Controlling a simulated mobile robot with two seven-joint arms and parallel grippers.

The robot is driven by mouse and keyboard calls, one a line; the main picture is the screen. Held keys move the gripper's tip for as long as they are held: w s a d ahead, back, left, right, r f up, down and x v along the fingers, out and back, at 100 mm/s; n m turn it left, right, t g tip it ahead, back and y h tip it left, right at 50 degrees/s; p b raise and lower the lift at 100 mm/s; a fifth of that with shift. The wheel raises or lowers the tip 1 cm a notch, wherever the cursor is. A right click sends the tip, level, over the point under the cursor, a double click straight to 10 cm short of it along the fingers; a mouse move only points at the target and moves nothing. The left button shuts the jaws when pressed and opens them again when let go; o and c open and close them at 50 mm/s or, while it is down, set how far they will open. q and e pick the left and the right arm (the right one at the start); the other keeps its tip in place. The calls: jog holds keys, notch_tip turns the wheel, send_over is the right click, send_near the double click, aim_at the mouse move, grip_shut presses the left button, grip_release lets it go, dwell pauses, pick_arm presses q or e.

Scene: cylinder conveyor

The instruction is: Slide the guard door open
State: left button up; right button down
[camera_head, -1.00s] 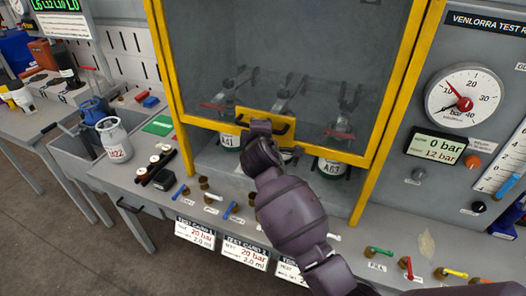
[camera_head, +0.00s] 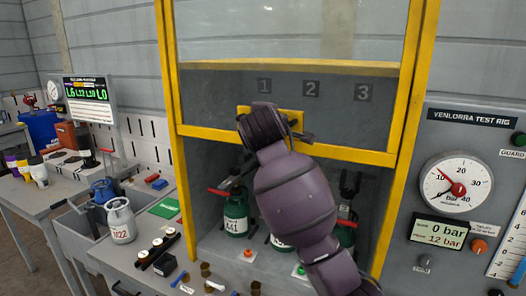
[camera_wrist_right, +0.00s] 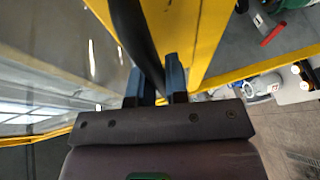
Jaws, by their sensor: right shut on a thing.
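The guard door (camera_head: 215,100) is a clear panel in a yellow frame on the test rig. It stands raised, its lower yellow bar (camera_head: 345,152) above the open chamber. My right gripper (camera_head: 268,122) is at the door's yellow handle plate (camera_head: 292,118), shut on the dark handle bar. In the right wrist view, the two blue fingers of my right gripper (camera_wrist_right: 157,82) close around the dark bar (camera_wrist_right: 138,40), beside the yellow plate (camera_wrist_right: 205,35). My forearm and wrist hide part of the handle and the chamber's middle. My left gripper is not in view.
Green cylinders (camera_head: 237,212) with red levers stand inside the chamber below the door. A pressure gauge (camera_head: 456,188) and display (camera_head: 438,232) are on the right panel. Small fittings lie on the front ledge.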

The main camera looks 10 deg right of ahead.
jog(key=shift+r, duration=1.6)
jog(key=c, duration=1.1)
grip_release()
jog(key=b+v, duration=0.2)
jog(key=v, duration=0.8)
jog(key=shift+s, duration=0.35)
jog(key=shift+r, duration=0.1)
